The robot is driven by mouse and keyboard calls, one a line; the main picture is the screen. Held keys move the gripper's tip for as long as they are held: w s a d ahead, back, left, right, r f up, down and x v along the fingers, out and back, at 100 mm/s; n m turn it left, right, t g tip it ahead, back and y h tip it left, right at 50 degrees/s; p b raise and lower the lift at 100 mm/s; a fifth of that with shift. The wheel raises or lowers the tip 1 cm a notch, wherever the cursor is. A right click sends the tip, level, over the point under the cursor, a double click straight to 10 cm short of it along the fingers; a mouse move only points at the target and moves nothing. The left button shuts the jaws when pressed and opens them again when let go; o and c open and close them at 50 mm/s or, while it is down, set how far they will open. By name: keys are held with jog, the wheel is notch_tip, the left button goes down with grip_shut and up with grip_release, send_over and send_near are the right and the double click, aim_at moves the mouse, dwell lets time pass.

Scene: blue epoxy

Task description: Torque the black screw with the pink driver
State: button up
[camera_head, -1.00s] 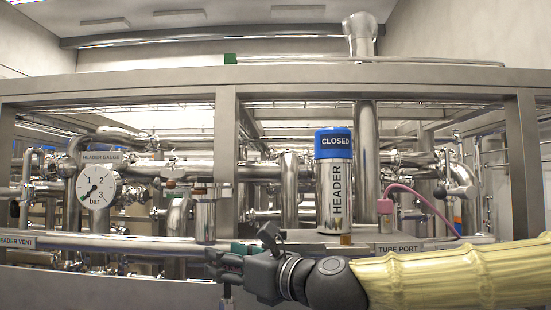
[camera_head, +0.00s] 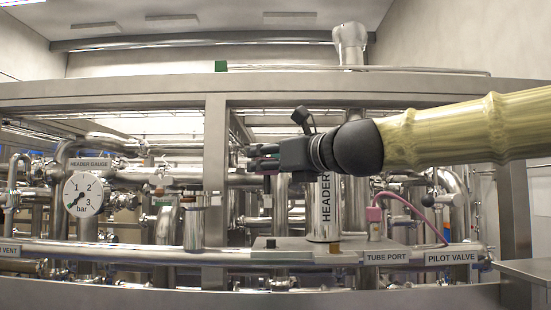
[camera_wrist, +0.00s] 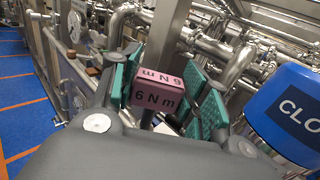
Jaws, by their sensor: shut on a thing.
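My gripper (camera_head: 262,160) is shut on the pink driver (camera_wrist: 158,92), which is marked 6 N m. The pink block sits between the teal finger pads in the wrist view. A sliver of pink (camera_head: 266,184) shows below the fingers in the head view. The gripper is raised in front of the pipework, left of the HEADER cylinder (camera_head: 325,210). A small dark piece (camera_head: 270,243), perhaps the black screw, stands on the grey plate (camera_head: 298,245) below the gripper, apart from it. The driver's tip is not clear in either view.
A brass-coloured piece (camera_head: 334,248) is on the plate's right side. My arm hides the cylinder's top; its blue CLOSED cap (camera_wrist: 285,108) is close on the right in the wrist view. A pink hose fitting (camera_head: 374,220) and a gauge (camera_head: 83,194) flank the area.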

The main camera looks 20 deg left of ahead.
aim_at(273, 199)
jog(key=shift+w+d+r, duration=0.25)
jog(key=shift+d+r, duration=0.05)
jog(key=shift+r, duration=0.05)
jog(key=shift+s+d, duration=0.1)
jog(key=shift+d, duration=0.05)
jog(key=shift+f+b, duration=2.45)
jog(key=shift+f, duration=0.35)
jog(key=shift+f+b, duration=1.35)
jog(key=shift+f, duration=0.2)
jog(key=o, duration=1.2)
jog(key=shift+c, duration=0.2)
